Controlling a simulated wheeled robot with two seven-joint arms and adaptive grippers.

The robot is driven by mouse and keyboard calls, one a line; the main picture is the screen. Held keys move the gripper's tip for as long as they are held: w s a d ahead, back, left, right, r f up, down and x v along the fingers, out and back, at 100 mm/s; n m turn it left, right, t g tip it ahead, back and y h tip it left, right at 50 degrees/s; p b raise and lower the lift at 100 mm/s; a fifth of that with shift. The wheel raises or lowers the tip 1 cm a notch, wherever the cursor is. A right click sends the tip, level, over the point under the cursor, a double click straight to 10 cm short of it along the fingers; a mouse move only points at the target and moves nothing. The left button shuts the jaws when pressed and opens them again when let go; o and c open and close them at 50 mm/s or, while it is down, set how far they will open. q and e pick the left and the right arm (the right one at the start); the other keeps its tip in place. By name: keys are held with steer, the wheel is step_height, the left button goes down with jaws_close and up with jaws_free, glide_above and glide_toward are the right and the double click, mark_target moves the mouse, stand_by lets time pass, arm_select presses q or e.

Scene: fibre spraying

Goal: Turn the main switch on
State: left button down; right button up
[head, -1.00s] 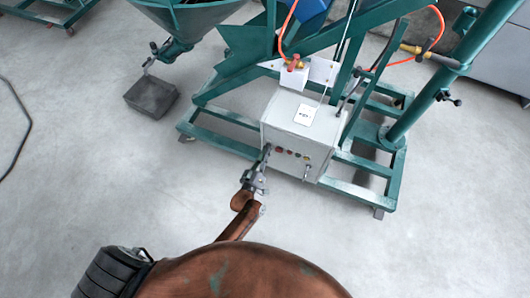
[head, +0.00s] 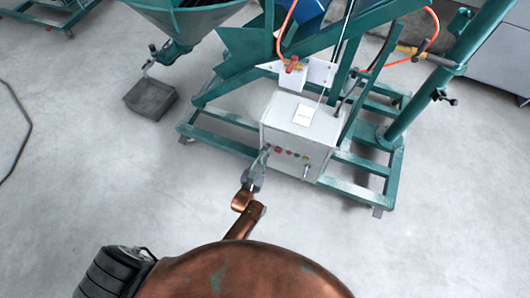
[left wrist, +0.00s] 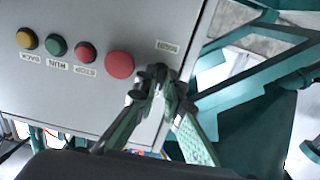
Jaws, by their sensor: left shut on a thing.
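The grey control box (head: 293,113) stands on the green machine frame, its front panel facing me. My left gripper (head: 264,152) reaches the left end of that panel. In the left wrist view, the fingertips of my left gripper (left wrist: 158,74) are closed together at the panel edge, beside a large red button (left wrist: 119,64) and under a small label (left wrist: 167,46). They are shut on what appears to be the main switch, which the fingers hide. Its position cannot be read. My right gripper is not in view.
A smaller red button (left wrist: 84,51), a green button (left wrist: 56,46) and a yellow button (left wrist: 27,38) line the panel. The green frame (head: 225,115) surrounds the box. A dark tray (head: 150,98) sits left under a hopper (head: 185,22). The floor in front is clear.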

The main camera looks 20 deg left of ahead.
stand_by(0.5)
arm_select(q)
steer(key=c, duration=2)
jaws_free()
steer(key=shift+c, duration=0.2)
